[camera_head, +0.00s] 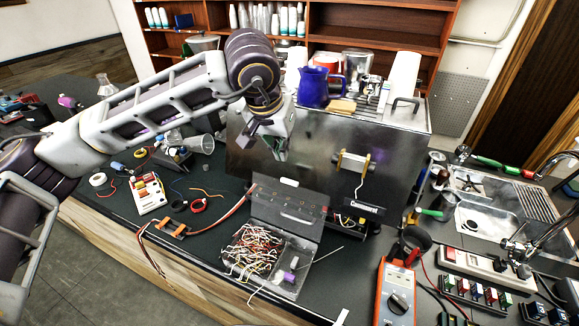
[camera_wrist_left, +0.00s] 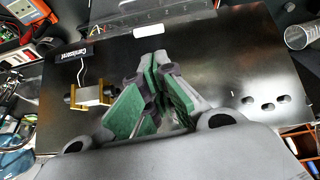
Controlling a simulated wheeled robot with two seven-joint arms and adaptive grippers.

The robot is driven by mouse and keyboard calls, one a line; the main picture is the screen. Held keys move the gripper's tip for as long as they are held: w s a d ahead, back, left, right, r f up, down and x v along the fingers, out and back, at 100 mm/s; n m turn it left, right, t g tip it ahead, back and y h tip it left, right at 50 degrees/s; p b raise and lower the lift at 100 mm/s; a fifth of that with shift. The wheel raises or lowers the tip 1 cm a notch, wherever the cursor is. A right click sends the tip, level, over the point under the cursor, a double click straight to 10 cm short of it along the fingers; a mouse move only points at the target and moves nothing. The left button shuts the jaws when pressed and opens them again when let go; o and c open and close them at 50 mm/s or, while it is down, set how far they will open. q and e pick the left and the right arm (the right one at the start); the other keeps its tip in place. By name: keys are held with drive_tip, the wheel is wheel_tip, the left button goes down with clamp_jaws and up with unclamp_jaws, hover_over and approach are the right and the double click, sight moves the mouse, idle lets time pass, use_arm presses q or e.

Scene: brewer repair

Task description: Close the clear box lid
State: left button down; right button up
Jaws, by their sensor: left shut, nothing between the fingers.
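The clear box (camera_head: 290,284) sits on the dark counter, with a tangle of coloured wires in its left compartment and small parts in its right one. Its clear lid (camera_head: 286,212) stands open, tilted up along the back edge of the box. A clear edge, probably this lid (camera_wrist_left: 165,20), shows at the top of the left wrist view. My left gripper (camera_head: 281,155) is above and behind the lid, in front of the steel machine, apart from the lid. Its fingers (camera_wrist_left: 155,58) are shut together and empty. My right gripper is not in view.
The steel brewer body (camera_head: 310,150) stands right behind the box, with a blue pitcher (camera_head: 313,87) on top. An orange multimeter (camera_head: 396,292) lies right of the box. A white terminal block (camera_head: 149,194) and red cable lie to the left.

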use_arm(q)
drive_tip(key=shift+m, duration=0.6)
drive_tip(key=shift+f, duration=0.15)
drive_tip(key=p+x, duration=0.2)
drive_tip(key=x, duration=0.6)
drive_tip(key=shift+w+f, duration=0.15)
drive_tip(key=shift+f, duration=0.15)
drive_tip(key=shift+w+d+f, duration=0.15)
drive_tip(key=shift+w+f, duration=0.05)
drive_tip(key=shift+f, duration=0.3)
